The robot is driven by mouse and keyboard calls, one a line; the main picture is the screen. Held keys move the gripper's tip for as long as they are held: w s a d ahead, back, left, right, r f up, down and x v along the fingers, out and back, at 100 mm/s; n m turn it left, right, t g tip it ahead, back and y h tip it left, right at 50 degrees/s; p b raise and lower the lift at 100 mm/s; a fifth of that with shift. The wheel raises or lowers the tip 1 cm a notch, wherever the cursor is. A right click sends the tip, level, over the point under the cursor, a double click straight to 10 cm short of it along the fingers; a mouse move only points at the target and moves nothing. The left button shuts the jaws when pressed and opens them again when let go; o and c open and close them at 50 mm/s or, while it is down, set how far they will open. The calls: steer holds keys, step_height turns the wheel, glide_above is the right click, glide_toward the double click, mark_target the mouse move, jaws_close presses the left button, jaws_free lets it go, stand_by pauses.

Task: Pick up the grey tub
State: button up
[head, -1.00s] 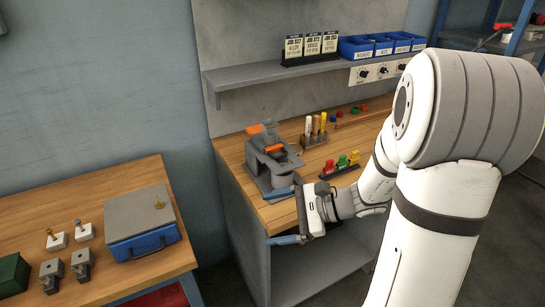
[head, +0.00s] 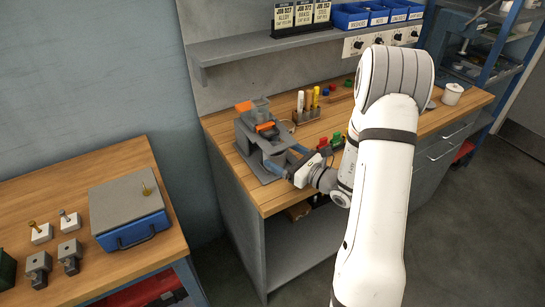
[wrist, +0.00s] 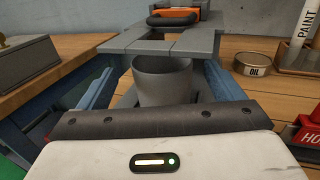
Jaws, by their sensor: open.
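The grey tub (wrist: 163,82) stands upright in the wrist view, under the front of a grey fixture (wrist: 165,42) whose flat jaws overhang its rim. My gripper (wrist: 160,76) is open, with one blue finger on each side of the tub. I see gaps between the fingers and the tub's wall, and its lower part is hidden by my gripper's body. In the head view my gripper (head: 284,160) is at the front of the fixture (head: 258,135) on the workbench. The tub there is small and mostly hidden.
An oil tin (wrist: 252,64) and a paint holder stand to the right. Red and green pieces (head: 337,140) lie beside my wrist. A shelf (head: 290,47) hangs above. A side table (head: 70,205) stands left.

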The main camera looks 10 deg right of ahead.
steer(key=shift+x, duration=1.15)
steer(key=c, duration=1.1)
